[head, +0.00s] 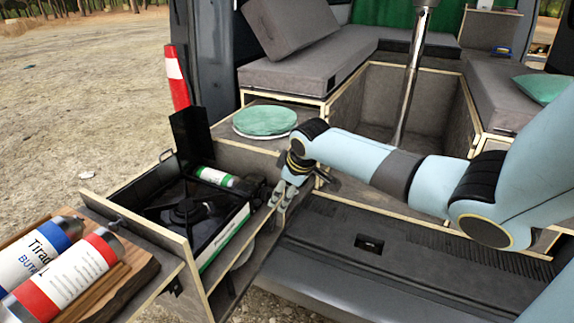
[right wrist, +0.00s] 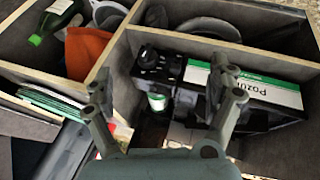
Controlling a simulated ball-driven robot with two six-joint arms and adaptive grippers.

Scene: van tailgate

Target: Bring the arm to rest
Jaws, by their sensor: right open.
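My right gripper (head: 284,196) is open and points down beside the right edge of the pull-out drawer, just right of the black camping stove (head: 190,207). Its arm reaches in from the right of the head view. In the right wrist view the two fingers of the gripper (right wrist: 166,98) are spread wide with nothing held between them. Behind and below them lies the stove compartment, with the stove's white and green side (right wrist: 262,92) to the right. I cannot tell whether the fingers touch the drawer edge. My left gripper is not in view.
Blue and red-banded gas cartridges (head: 72,268) lie on a wooden board (head: 130,272) at lower left. The right wrist view shows an orange cloth (right wrist: 88,50) and a green bottle (right wrist: 58,12) in another compartment.

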